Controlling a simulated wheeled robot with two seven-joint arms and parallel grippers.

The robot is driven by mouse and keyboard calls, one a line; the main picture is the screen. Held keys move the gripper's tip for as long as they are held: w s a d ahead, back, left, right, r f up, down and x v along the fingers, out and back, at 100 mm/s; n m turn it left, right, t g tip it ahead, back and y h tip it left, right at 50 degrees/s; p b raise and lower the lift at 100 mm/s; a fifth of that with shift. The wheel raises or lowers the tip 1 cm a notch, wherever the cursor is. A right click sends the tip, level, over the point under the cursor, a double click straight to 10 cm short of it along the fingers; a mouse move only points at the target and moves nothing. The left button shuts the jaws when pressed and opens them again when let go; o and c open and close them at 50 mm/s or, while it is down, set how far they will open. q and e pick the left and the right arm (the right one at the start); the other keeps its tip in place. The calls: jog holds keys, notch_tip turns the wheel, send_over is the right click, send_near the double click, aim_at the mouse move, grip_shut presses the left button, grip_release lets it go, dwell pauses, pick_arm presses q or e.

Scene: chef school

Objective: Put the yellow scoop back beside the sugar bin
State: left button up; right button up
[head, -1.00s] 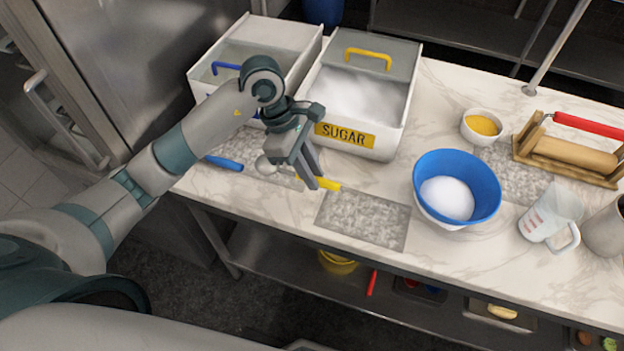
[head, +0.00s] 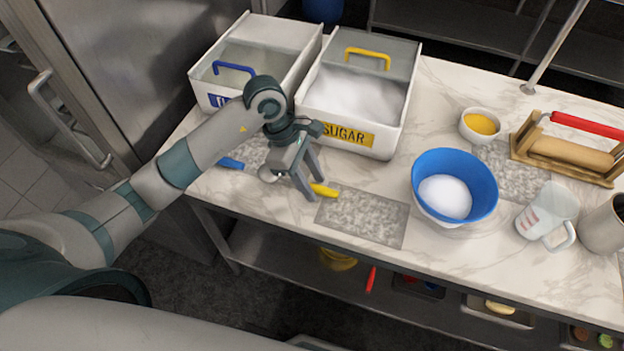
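The yellow scoop (head: 324,190) lies at the counter's front left, in front of the sugar bin (head: 377,140). Its yellow handle points right, and its pale metal bowl shows to the left of my gripper. My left gripper (head: 314,189) points down at the scoop, with its two fingers apart around the handle's left part. The fingers hide part of the scoop, and I cannot tell whether they touch it. The sugar bin is white, with a yellow SUGAR label and a yellow lid handle. My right gripper is not in view.
A white bin with a blue handle (head: 234,69) stands left of the sugar bin. A blue scoop handle (head: 231,163) shows beside my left wrist. A grey speckled mat (head: 362,217), blue bowl (head: 455,164), yellow-filled cup (head: 481,125), measuring jug (head: 548,215) and rolling-pin stand (head: 567,155) lie rightward.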

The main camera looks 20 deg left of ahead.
pick_arm(q)
jog(key=shift+r, duration=0.25)
jog(key=b+v, duration=0.4)
jog(key=v, duration=0.7)
jog(key=shift+a+r, duration=0.2)
jog(key=shift+r, duration=0.15)
dwell(1.1)
